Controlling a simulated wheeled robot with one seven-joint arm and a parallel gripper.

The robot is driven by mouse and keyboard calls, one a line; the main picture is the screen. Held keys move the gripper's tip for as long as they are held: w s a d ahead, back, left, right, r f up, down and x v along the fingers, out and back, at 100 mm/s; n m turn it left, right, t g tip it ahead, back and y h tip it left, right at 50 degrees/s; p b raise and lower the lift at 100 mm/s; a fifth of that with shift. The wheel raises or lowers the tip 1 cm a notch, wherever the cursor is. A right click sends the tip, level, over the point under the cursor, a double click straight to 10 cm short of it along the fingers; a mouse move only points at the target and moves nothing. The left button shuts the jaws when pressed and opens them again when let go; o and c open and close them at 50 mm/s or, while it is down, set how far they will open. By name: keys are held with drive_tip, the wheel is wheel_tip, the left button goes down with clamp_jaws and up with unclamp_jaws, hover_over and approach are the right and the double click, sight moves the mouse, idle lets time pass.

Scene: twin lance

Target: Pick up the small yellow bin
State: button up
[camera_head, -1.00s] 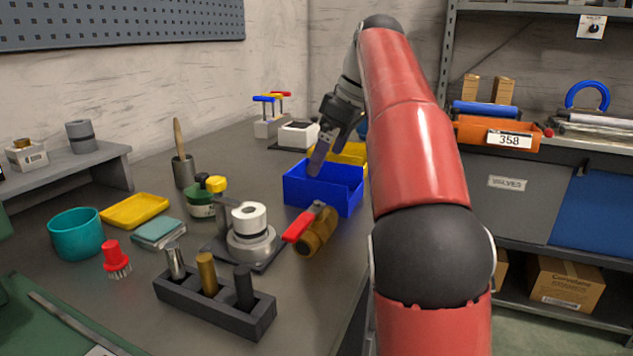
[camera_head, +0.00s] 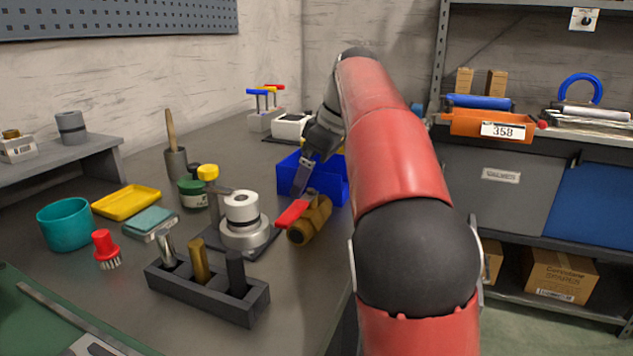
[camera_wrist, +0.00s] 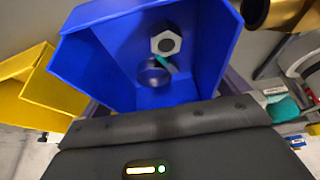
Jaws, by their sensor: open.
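The small yellow bin (camera_wrist: 40,92) shows at the left of the wrist view, beside the blue bin (camera_wrist: 100,62). In the head view only a sliver of the yellow bin (camera_head: 338,149) shows behind the blue bin (camera_head: 331,188); my arm and gripper hide the rest. My gripper (camera_head: 301,180) is open and reaches down at the blue bin, with a finger in front of its interior. In the wrist view the blue bin fills the middle, with a hex nut (camera_wrist: 166,42) and a ring-like piece inside. Whether my fingers touch the blue bin cannot be told.
A brown valve with a red handle (camera_head: 309,218) lies just in front of the blue bin. A silver cylinder on a plate (camera_head: 242,220) stands to its left. A flat yellow tray (camera_head: 127,202) lies farther left. An orange bin (camera_head: 480,124) is on the right shelf.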

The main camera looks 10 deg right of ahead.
drive_tip(key=shift+f, duration=0.25)
idle(0.4)
drive_tip(key=c, duration=0.7)
